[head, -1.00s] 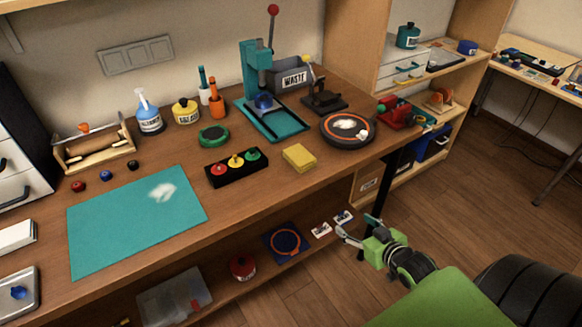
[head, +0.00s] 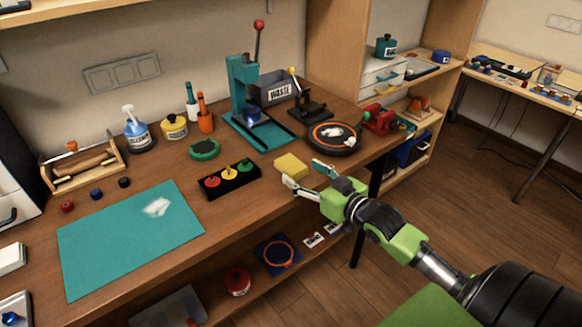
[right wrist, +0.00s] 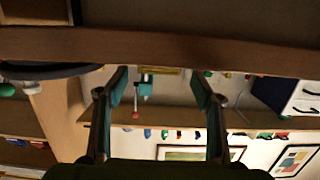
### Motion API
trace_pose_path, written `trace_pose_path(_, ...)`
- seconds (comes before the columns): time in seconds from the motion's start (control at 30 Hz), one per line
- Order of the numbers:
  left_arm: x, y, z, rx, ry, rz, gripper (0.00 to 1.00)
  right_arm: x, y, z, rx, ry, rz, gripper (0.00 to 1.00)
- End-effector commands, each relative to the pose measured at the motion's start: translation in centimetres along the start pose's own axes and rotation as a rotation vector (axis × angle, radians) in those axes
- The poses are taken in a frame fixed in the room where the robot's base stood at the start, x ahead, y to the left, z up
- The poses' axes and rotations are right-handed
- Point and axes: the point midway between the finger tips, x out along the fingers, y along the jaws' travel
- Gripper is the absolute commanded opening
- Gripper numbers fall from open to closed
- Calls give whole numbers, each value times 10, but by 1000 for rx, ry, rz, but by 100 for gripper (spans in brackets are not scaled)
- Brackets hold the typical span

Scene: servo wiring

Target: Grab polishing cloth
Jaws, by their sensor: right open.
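The polishing cloth looks to be the yellow folded block (head: 291,166) lying flat near the front edge of the workbench, right of the black three-button box. My right gripper (head: 305,174) is open and empty, at the bench's front edge just in front of the cloth, with its fingers pointing at it. In the right wrist view the open fingers (right wrist: 160,82) frame a thin yellow strip (right wrist: 168,70), probably the cloth, partly hidden by the bench edge. My left gripper is not in view.
The button box (head: 230,180) stands left of the cloth, and a round black plate with an orange ring (head: 334,137) is to its right. A teal press (head: 245,95) stands behind. The bench edge (right wrist: 160,45) runs close in front of my right gripper.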

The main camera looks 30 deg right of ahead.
Motion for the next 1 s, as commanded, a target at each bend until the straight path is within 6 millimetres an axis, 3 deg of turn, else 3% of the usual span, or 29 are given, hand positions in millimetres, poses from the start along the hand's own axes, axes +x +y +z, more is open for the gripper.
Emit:
trace_pose_path(0.27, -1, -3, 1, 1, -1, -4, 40, 17, 0, 0, -1, 1, 0, 61)
trace_pose_path(0.6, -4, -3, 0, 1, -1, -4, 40, 58, 2, 2, -1, 1, 1, 61)
trace_pose_path(0.9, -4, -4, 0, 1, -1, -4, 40, 63, 1, 3, -2, 0, 0, 61)
trace_pose_path(0.93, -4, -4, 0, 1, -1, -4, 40, 63, 1, 4, -2, 0, 0, 58)
trace_pose_path(1.0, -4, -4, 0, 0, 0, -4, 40, 63, 1, 3, -2, 0, 0, 40)
